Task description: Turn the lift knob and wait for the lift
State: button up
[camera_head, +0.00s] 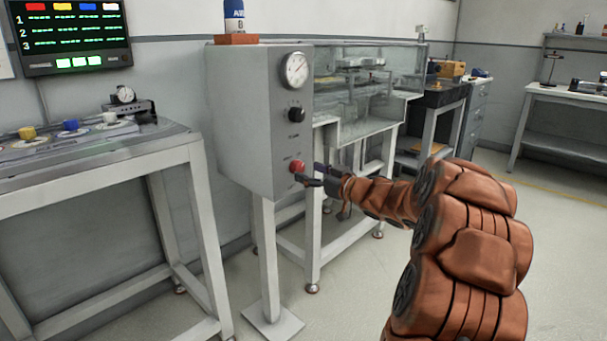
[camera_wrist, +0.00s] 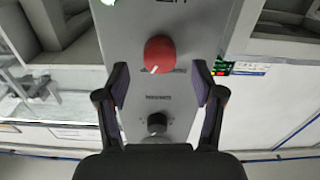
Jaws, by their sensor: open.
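A grey control box (camera_head: 245,120) on a post carries a round gauge (camera_head: 295,69), a black knob (camera_head: 296,114) and, lowest, a red knob (camera_head: 297,166). Their labels are too small to read. My gripper (camera_head: 310,174) reaches in from the right, close in front of the red knob. In the wrist view my gripper (camera_wrist: 160,75) is open and empty. The red knob (camera_wrist: 159,54), with a white pointer line, shows between and just past the fingertips; I see no finger touching it. The black knob (camera_wrist: 157,123) shows nearer the palm.
A glass-walled machine (camera_head: 385,100) stands right behind the box. A bench (camera_head: 95,165) with coloured pieces is at left, below a wall screen (camera_head: 75,35). A blue-and-white container (camera_head: 234,16) stands on the box. Floor at right (camera_head: 560,240) is clear.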

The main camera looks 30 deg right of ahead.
aim_at(301, 169)
jog(key=shift+b+x, duration=0.4)
jog(key=shift+x, duration=1.25)
jog(key=c, duration=1.1)
